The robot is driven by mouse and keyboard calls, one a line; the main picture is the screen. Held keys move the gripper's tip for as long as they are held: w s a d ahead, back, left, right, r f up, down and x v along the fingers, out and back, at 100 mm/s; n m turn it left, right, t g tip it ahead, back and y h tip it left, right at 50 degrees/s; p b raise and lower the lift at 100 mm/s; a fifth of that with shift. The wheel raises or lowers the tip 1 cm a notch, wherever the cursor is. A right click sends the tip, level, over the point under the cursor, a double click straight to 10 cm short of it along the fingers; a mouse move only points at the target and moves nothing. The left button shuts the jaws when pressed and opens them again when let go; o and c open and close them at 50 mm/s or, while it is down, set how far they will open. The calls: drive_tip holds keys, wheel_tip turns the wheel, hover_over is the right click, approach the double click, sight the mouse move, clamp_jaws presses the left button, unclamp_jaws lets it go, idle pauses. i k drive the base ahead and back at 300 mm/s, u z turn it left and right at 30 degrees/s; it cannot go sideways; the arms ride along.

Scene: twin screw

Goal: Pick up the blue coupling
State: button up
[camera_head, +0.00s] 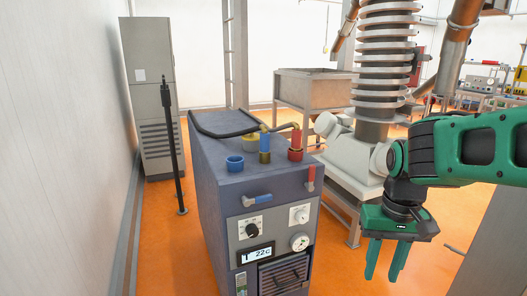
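A blue coupling (235,162), a short open-topped ring, stands on the top face of the grey cabinet machine (205,170), near its left front. Behind and right of it, a second blue piece (264,141) sits on a brass fitting (264,156), and a red piece (296,139) sits on another. My gripper (382,277) is green, points down and is open, with nothing between its two fingers. It is to the right of the machine, lower in the picture than the coupling and well apart from it.
A black hose (215,134) curves over the machine's top. Blue (257,199) and red (311,178) valve handles are on its front. A tall finned column (383,60) stands behind on the right. A thin black post (173,150) stands left. Orange floor is open at right.

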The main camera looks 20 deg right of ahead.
sight(265, 153)
drive_tip(key=u, duration=1.35)
drive_tip(key=k, duration=0.6)
drive_tip(key=z, duration=1.4)
drive_tip(key=i, duration=1)
drive_tip(key=u, duration=0.05)
